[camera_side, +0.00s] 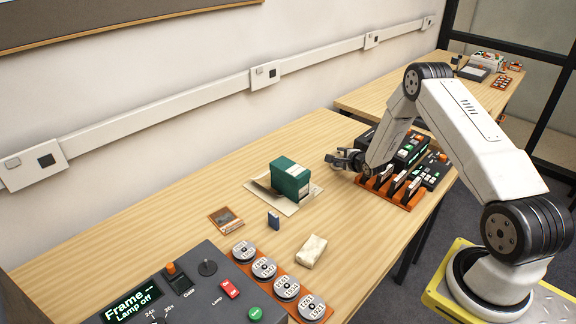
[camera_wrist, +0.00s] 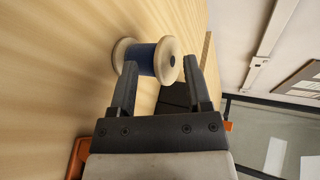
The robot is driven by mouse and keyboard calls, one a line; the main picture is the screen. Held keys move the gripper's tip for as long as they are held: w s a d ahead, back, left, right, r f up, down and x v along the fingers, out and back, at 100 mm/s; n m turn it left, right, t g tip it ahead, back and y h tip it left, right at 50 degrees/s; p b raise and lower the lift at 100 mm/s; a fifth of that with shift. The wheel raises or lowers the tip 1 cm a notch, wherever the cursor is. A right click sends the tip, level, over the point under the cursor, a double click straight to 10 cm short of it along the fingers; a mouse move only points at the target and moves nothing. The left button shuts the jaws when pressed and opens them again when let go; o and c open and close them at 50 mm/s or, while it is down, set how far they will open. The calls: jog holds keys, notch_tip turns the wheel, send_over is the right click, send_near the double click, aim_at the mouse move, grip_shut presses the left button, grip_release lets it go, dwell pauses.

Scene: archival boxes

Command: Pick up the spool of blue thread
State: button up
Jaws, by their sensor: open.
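The spool of blue thread (camera_wrist: 142,58) has pale wooden end discs and a dark blue winding. In the wrist view it is just beyond and partly between the fingertips of my gripper (camera_wrist: 160,66). One end disc is near each finger; I cannot tell whether they touch. My gripper is open. In the side view my gripper (camera_side: 345,160) is low over the table, at the left end of the orange rack. I cannot make out the spool there.
The orange rack (camera_side: 405,200) and dark control boxes (camera_side: 412,150) stand close to my gripper. A green box (camera_side: 290,180) stands on papers to the left. A small blue box (camera_side: 273,220), a pale block (camera_side: 312,251) and numbered reels (camera_side: 264,268) are nearer the camera.

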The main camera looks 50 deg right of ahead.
jog(key=shift+c, duration=0.2)
grip_shut()
dwell(0.4)
jog(key=shift+r, duration=1.55)
jog(key=w+r+v, duration=0.1)
jog(key=r+v, duration=0.2)
jog(key=v, duration=1.3)
jog(key=shift+a+r, duration=0.25)
jog(key=shift+a, duration=0.15)
